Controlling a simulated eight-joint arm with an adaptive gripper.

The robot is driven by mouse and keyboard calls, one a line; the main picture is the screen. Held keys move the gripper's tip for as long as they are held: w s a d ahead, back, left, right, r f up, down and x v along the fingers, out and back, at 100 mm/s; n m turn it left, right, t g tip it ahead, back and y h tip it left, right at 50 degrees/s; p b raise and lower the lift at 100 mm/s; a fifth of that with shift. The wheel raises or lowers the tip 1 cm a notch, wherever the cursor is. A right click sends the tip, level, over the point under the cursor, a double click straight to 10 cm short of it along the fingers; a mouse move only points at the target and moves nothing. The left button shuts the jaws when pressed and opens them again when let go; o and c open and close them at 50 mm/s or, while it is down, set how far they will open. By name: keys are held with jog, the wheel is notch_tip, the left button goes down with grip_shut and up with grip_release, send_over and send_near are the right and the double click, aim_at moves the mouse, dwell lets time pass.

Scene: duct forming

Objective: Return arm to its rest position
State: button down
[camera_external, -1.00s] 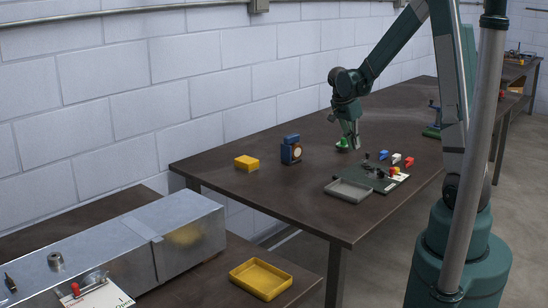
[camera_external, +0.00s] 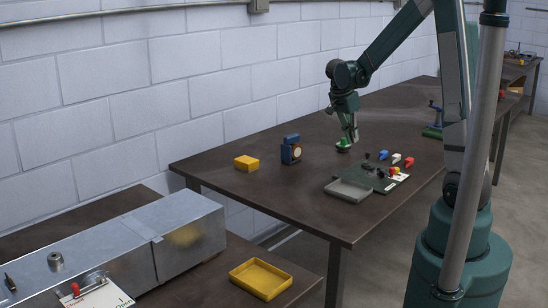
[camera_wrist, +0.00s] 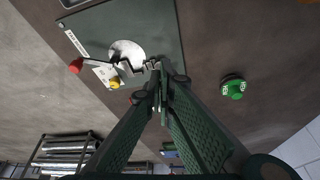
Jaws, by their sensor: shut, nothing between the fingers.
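My gripper (camera_external: 350,136) hangs fingers-down above the dark table and is shut and empty. In the wrist view my gripper (camera_wrist: 163,78) has its fingertips together, with nothing between them. In the external view it is just behind or above a green button (camera_external: 343,146). In the wrist view the green button (camera_wrist: 233,88) lies to the right of the fingers, clear of them. A dark green control panel (camera_external: 372,196) with coloured parts lies to the right of the gripper; in the wrist view the panel (camera_wrist: 150,22) is beyond the fingertips.
A blue device (camera_external: 291,150) and a yellow block (camera_external: 247,163) stand on the table (camera_external: 225,178) to the left. A metal duct (camera_external: 185,232) and a yellow tray (camera_external: 260,280) are on the front bench. The air above the table is clear.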

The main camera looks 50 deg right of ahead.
jog(key=s+a+r+n+t+y, duration=0.1)
jog(key=s+a+r+n+t, duration=0.35)
jog(key=a, duration=0.75)
jog(key=s+a+r+n+t+y, duration=0.1)
jog(key=s+a+r+n, duration=0.4)
jog(key=a+r+n, duration=0.45)
jog(key=s+a+n+t+y, duration=0.1)
jog(key=s+a+n, duration=0.2)
jog(key=a, duration=0.3)
jog(key=s+a+f+n+t+y, duration=0.1)
jog(key=s+a+n, duration=0.3)
jog(key=a, duration=0.2)
jog(key=shift+s+a+t, duration=0.15)
jog(key=shift+t, duration=0.2)
jog(key=c, duration=3.1)
grip_release()
jog(key=shift+c, duration=0.2)
jog(key=o, duration=0.8)
